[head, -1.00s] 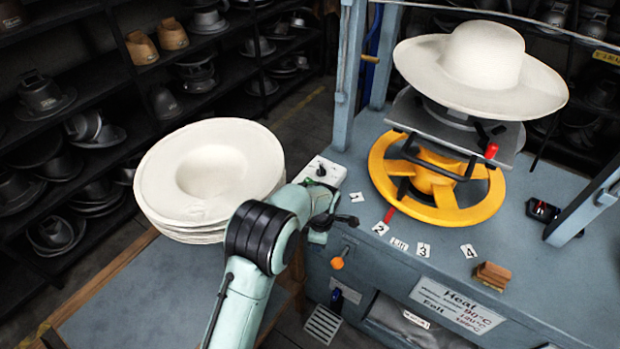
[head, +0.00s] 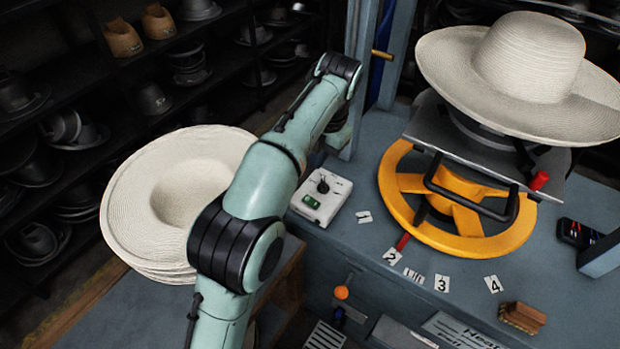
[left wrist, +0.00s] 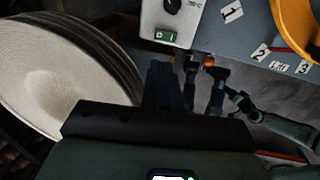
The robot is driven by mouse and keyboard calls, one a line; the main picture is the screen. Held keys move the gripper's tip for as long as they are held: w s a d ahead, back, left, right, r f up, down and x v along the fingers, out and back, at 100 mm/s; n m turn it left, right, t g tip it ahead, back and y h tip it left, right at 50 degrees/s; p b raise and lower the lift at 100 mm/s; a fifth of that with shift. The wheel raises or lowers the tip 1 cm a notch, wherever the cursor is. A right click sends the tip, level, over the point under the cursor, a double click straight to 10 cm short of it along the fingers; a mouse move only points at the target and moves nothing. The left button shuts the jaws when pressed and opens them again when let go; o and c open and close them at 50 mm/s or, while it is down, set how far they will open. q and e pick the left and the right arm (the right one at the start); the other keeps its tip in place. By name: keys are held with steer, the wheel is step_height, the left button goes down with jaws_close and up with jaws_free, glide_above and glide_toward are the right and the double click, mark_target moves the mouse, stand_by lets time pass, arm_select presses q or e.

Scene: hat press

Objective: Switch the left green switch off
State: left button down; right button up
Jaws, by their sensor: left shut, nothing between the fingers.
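The green switch (head: 311,201) is on a small white control box (head: 333,206) with a black knob (head: 322,186), at the left corner of the press table. In the left wrist view the switch (left wrist: 165,36) shows on the box's lower edge, marked with two symbols; I cannot tell its position. My left gripper (left wrist: 163,70) is shut and empty, just below the switch in that view, apart from it as far as I can see. In the head view my left arm hides the gripper. A teal arm of mine shows in the left wrist view; its gripper state is unclear.
A stack of pale hats (head: 150,205) stands left of the box. The yellow wheel (head: 400,205) and a pale hat (head: 530,60) on the press are to the right. An orange-knobbed lever (head: 341,292) sits below the table edge. Number cards lie on the table.

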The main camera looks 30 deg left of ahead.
mark_target(308, 198)
arm_select(q)
steer(key=shift+s+d+r, duration=0.1)
stand_by(0.3)
steer(key=f+b, duration=0.1)
steer(key=f, duration=0.3)
steer(key=a+f+b, duration=0.1)
steer(key=f, duration=0.4)
steer(key=a+f+b, duration=0.1)
steer(key=f, duration=0.4)
steer(key=shift+a+b, duration=0.15)
steer(key=shift+b, duration=0.2)
